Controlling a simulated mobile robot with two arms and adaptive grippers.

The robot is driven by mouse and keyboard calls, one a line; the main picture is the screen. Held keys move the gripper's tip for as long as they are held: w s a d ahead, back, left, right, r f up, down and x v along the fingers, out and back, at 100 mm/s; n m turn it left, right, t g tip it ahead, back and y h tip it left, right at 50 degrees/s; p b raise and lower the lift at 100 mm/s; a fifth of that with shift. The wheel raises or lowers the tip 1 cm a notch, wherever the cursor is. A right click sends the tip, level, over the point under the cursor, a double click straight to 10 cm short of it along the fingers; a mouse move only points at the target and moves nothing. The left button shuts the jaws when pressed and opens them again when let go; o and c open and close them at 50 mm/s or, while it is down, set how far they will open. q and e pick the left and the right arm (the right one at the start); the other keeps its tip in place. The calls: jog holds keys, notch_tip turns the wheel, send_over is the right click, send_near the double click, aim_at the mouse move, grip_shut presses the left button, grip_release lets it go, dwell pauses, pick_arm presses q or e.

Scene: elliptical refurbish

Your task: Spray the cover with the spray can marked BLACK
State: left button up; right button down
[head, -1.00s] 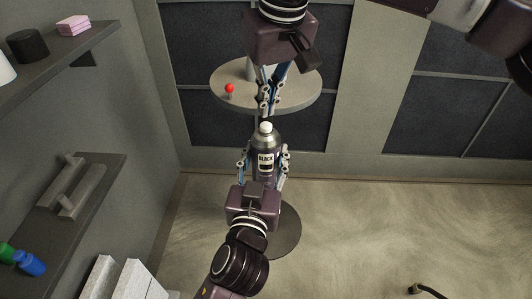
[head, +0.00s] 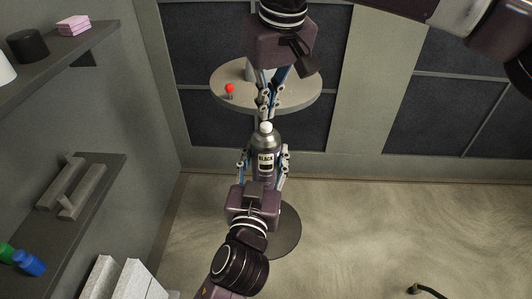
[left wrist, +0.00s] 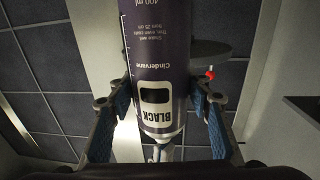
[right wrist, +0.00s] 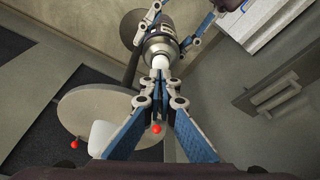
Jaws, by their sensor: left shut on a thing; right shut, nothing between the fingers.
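The spray can marked BLACK (head: 265,143) stands upright in my left gripper (head: 264,160), which is shut around its body. In the left wrist view its label (left wrist: 158,110) appears upside down between the fingers. The can has a white top (head: 265,127). My right gripper (head: 265,112) is shut and empty, with its fingertips close to that top; I cannot tell whether they touch. In the right wrist view the closed fingertips (right wrist: 160,88) point at the white top. A pale object (right wrist: 101,137) on the round table may be the cover; it is partly hidden in the head view.
The round table (head: 300,97) with a red-tipped peg (head: 229,89) stands behind the can, against the panelled wall. Shelves on the left hold a black cylinder (head: 28,46), pink blocks (head: 73,26), grey handled pieces (head: 82,190) and small bottles (head: 29,263). Floor at right is mostly clear.

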pick_arm(q)
jog(key=shift+r, duration=0.1)
pick_arm(e)
jog(key=shift+f, duration=0.1)
dwell(0.5)
jog(key=shift+s+x, duration=0.2)
jog(key=shift+x, duration=0.75)
jog(key=shift+d+f, duration=0.15)
jog(key=shift+f, duration=0.15)
pick_arm(q)
jog(key=shift+r, duration=0.15)
pick_arm(e)
jog(key=shift+w+a+v, duration=0.1)
jog(key=shift+w+v, duration=0.05)
jog(key=shift+v, duration=0.7)
jog(key=shift+w+a+v, duration=0.1)
jog(key=shift+w+v, duration=0.1)
jog(key=shift+v, duration=0.6)
jog(key=shift+w+a+v, duration=0.1)
jog(key=shift+w+v, duration=0.05)
jog(key=shift+v, duration=0.7)
pick_arm(q)
jog(key=shift+f, duration=0.2)
pick_arm(e)
jog(key=shift+r, duration=0.2)
